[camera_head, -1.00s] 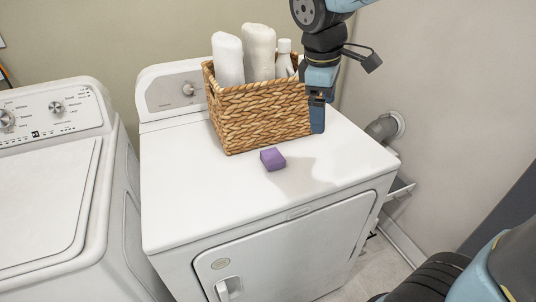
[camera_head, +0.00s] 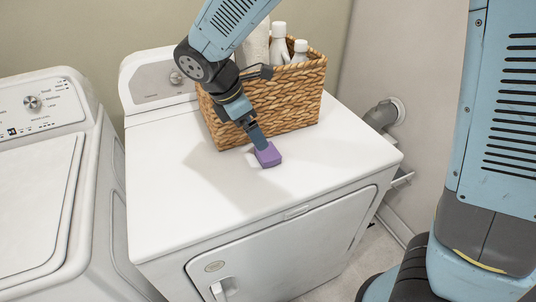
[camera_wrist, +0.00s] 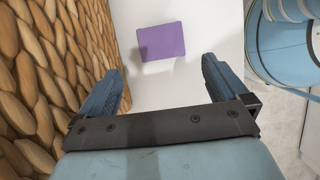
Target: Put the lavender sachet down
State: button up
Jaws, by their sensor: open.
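The lavender sachet (camera_head: 268,156) is a small purple block lying on the white dryer top, just in front of the wicker basket. In the wrist view the sachet (camera_wrist: 162,41) lies beyond my fingertips, apart from both, in line with the gap between them. My gripper (camera_head: 259,142) is over the dryer top right by the sachet and hides part of its upper edge in the head view. In the wrist view my gripper (camera_wrist: 157,72) is open with nothing between its fingers.
The wicker basket (camera_head: 290,101) with white bottles (camera_head: 278,42) stands behind the sachet, close beside my gripper in the wrist view. The dryer top (camera_head: 190,175) is clear at the front and left. A washer (camera_head: 35,200) stands at left.

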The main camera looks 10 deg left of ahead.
aim_at(267, 151)
jog(key=shift+x, duration=4.65)
jog(key=shift+d, duration=0.15)
jog(key=shift+c, duration=0.4)
jog(key=shift+r, duration=0.1)
jog(key=c, duration=0.9)
